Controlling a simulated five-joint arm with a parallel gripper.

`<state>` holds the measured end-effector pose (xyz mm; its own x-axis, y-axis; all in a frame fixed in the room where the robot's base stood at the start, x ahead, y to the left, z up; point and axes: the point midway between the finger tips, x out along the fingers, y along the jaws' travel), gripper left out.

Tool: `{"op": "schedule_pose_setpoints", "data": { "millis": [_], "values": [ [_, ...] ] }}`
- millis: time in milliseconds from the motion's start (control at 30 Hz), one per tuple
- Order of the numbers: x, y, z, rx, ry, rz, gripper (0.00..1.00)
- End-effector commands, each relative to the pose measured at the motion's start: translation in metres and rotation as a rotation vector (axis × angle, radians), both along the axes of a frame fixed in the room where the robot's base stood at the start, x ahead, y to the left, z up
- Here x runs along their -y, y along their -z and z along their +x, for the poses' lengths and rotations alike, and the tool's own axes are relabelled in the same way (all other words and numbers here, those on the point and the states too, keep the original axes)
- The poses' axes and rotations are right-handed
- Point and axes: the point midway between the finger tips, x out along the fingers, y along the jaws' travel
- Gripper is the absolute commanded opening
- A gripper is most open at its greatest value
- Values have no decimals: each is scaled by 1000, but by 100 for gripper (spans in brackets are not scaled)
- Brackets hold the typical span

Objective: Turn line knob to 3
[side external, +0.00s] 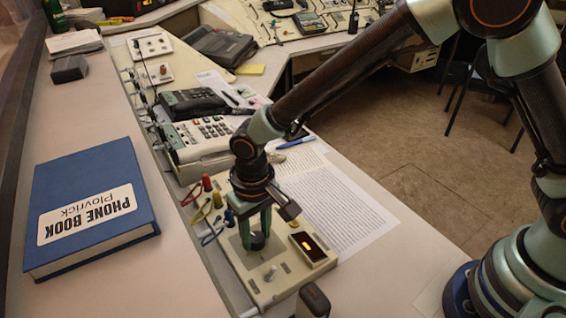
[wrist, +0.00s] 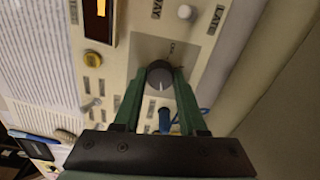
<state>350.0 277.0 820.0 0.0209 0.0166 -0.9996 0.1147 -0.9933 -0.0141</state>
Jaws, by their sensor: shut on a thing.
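The line knob is a dark grey round knob (wrist: 159,75) on a beige console panel (wrist: 128,15); a pale pointer mark shows on its side toward my gripper in the wrist view. My gripper (wrist: 161,76) has its green fingers closed on either side of the knob. In the side external view my gripper (side external: 258,240) reaches straight down onto the panel (side external: 243,262), and its fingers mostly hide the knob. A dark display (side external: 308,247) beside it shows a small lit orange mark, too small to read surely as a digit. The panel's printed labels are hard to read.
A small white knob (wrist: 185,12) and a yellow button (wrist: 93,60) are near the line knob. Red (side external: 206,182), yellow (side external: 217,199) and blue plugs (side external: 230,216) with cables stand behind. A blue phone book (side external: 90,170) lies left; a telephone (side external: 192,105) is farther back.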

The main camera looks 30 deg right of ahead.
Motion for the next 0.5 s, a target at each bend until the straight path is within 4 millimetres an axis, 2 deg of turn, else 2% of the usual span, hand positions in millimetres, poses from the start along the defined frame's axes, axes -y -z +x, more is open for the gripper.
{"op": "schedule_pose_setpoints", "data": {
  "millis": [500],
  "values": [
    [2,-1,3,5,73,6,0]
  ]
}}
